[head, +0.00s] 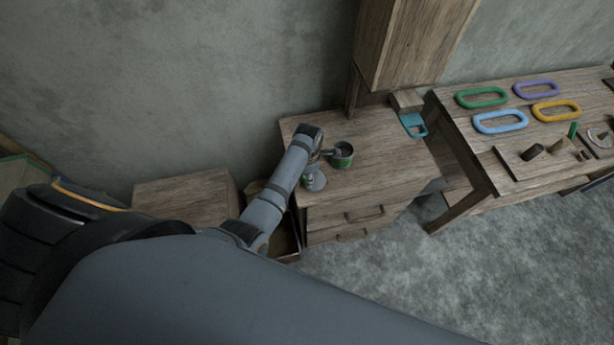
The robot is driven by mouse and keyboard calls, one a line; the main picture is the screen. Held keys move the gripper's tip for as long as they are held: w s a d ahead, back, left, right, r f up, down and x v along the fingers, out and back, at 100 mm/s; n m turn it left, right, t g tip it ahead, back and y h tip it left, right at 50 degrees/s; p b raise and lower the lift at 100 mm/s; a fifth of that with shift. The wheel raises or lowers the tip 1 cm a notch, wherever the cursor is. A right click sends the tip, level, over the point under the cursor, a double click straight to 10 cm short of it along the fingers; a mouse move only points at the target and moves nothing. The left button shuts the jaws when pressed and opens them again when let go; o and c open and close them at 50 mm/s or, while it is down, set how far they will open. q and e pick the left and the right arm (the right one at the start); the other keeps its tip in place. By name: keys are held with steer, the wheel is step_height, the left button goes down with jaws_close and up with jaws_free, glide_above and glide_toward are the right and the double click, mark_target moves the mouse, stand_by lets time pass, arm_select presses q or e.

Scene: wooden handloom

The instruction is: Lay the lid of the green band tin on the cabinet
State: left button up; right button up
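The green band tin (343,161) stands upright on the wooden cabinet (385,160). Its top looks dark and open, with no lid seen on it. My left gripper (316,180) is low over the cabinet top, just left of and in front of the tin, and looks apart from it. It points downward. A small patch of green shows by its fingertips, but I cannot tell whether this is the lid or whether the fingers are shut on it. My wrist and forearm hide part of the cabinet's left side. My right gripper is not in view.
A bench (470,125) on the right bears several coloured rings and small wooden parts. A lower wooden box (185,198) stands at left. The cabinet top's middle and front are clear.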

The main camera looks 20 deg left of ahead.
arm_select(q)
steer(key=o, duration=1)
steer(key=shift+a+f, duration=0.1)
steer(key=shift+f, duration=0.05)
steer(key=shift+o, duration=0.2)
step_height(320, 180, up, 12)
steer(key=shift+r, duration=0.25)
